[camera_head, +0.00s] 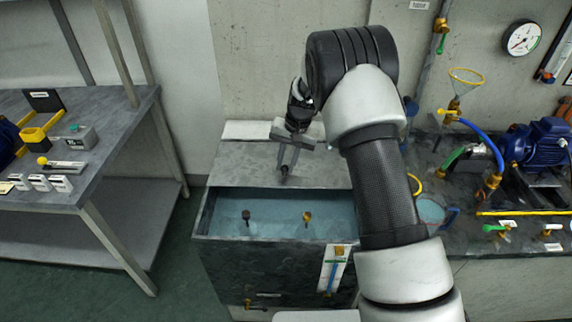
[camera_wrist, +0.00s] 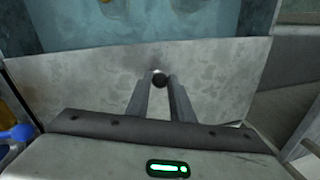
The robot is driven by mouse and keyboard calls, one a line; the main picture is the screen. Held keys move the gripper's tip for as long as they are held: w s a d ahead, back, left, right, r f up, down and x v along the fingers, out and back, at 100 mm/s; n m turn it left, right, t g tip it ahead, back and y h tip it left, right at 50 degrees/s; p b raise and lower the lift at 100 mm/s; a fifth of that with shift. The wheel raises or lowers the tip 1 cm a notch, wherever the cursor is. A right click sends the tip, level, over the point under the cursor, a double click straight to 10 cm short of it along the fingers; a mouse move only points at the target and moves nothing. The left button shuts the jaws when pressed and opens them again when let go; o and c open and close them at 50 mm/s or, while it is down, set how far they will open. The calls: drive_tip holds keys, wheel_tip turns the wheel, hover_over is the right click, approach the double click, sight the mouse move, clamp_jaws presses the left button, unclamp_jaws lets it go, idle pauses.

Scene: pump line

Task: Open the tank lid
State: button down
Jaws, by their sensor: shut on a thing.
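The tank (camera_head: 275,275) is a dark box at the middle of the head view, with blue-tinted water (camera_head: 280,212) showing through its open front part. The tank lid (camera_head: 240,165) is a grey plate behind that opening; whether it lies flat or slightly tilted I cannot tell. It also fills the middle of the wrist view (camera_wrist: 70,85). My gripper (camera_head: 285,168) is over the lid's front middle, its fingers pointing down and shut on the lid's small dark knob (camera_wrist: 160,80). In the head view the fingers partly hide the knob, and my arm covers the tank's right side.
A dark red fitting (camera_head: 246,217) and a yellow one (camera_head: 307,217) show in the water. A level gauge (camera_head: 334,268) is on the tank's front. A grey workbench (camera_head: 110,110) stands left. A blue pump (camera_head: 538,142), hoses and a pressure gauge (camera_head: 521,38) are right.

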drive_tip(key=c, duration=1.6)
unclamp_jaws()
drive_tip(key=shift+o, duration=0.2)
drive_tip(key=shift+r, duration=0.1)
wheel_tip(320, 180, up, 7)
drive_tip(key=d, duration=0.1)
drive_tip(key=shift+s+d+r+p, duration=0.15)
drive_tip(key=shift+d+p, duration=0.05)
drive_tip(key=shift+p, duration=0.1)
